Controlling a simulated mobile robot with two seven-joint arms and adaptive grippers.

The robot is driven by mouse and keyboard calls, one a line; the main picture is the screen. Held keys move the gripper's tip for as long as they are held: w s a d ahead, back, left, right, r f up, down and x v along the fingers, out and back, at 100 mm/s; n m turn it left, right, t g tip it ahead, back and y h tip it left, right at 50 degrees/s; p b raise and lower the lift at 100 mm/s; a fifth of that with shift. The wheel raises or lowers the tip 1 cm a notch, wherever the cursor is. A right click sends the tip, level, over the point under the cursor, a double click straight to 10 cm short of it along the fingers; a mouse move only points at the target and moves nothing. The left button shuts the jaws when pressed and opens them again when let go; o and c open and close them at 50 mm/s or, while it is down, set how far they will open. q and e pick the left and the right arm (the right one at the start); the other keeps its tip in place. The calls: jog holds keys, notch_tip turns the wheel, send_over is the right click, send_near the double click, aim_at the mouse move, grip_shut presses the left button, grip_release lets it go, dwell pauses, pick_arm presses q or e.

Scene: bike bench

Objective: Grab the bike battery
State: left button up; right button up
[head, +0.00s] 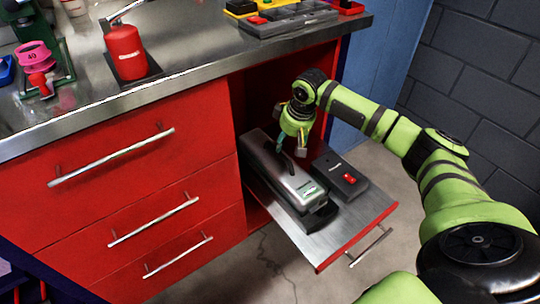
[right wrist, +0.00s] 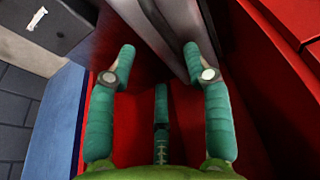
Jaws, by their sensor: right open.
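The bike battery (head: 290,180), a long dark case with a silver top and a small green-marked panel at its front end, lies on a pulled-out metal shelf (head: 345,222). My right gripper (head: 292,150) is open above the rear part of the battery, fingers pointing down. In the right wrist view its teal fingers (right wrist: 158,50) are spread, and the grey battery (right wrist: 172,28) shows beyond and between the fingertips. I cannot tell whether a finger touches it. My left gripper is not in view.
A black box with a red switch (head: 341,176) lies right beside the battery; it also shows in the right wrist view (right wrist: 58,18). The red cabinet (head: 110,190) and the steel benchtop (head: 190,72) edge stand close left and above. A red bottle (head: 125,53) stands on top.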

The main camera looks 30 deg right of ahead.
aim_at(278, 164)
jog(key=shift+w+d+f, duration=0.1)
jog(key=shift+w+f, duration=0.05)
jog(key=shift+f, duration=0.05)
jog(key=shift+a+f+b, duration=0.2)
jog(key=shift+f+b, duration=0.05)
jog(key=shift+b, duration=0.05)
jog(key=shift+w+a+f, duration=0.1)
jog(key=shift+a+f, duration=0.1)
jog(key=shift+f, duration=0.1)
jog(key=f, duration=0.1)
jog(key=w+f+b, duration=0.1)
jog(key=f, duration=0.1)
jog(key=shift+w+a+f, duration=0.1)
jog(key=shift+w+a, duration=0.2)
jog(key=shift+a, duration=0.05)
jog(key=shift+w+f+b, duration=0.15)
jog(key=shift+f+b, duration=0.15)
jog(key=shift+f, duration=0.2)
grip_shut()
jog(key=shift+w+r, duration=0.25)
jog(key=shift+r, duration=0.15)
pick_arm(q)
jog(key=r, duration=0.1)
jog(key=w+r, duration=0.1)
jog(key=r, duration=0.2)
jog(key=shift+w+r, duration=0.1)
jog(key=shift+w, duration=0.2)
pick_arm(e)
jog(key=shift+f, duration=0.1)
